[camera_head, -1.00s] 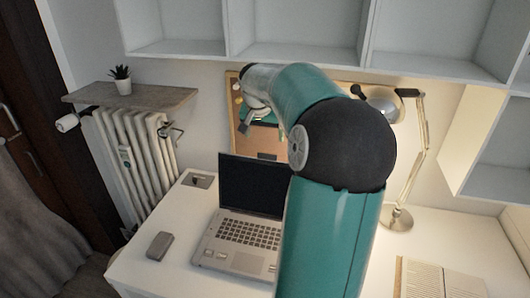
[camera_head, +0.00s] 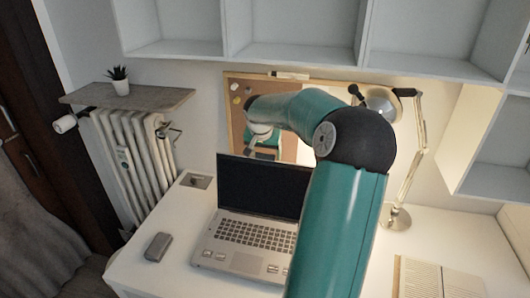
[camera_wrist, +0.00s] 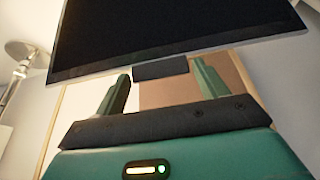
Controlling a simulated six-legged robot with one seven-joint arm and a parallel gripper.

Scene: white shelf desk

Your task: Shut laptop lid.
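The laptop (camera_head: 243,232) stands open on the white desk, with its dark screen lid (camera_head: 262,188) upright and its keyboard facing up. My gripper (camera_head: 258,146) is just above and apparently behind the lid's top edge in the head view, partly hidden. In the wrist view my gripper (camera_wrist: 162,88) has its two green fingers spread apart with nothing held between them. The lid (camera_wrist: 170,30) fills the top of the wrist view as a dark panel with a silver edge, close beyond the fingertips. I cannot tell whether they touch.
A desk lamp (camera_head: 420,150) stands right of my arm. An open book (camera_head: 437,278) lies at the desk's front right. A small grey object (camera_head: 158,246) lies left of the laptop. A cork board (camera_head: 236,110) is on the wall behind, with white shelves (camera_head: 290,50) above.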

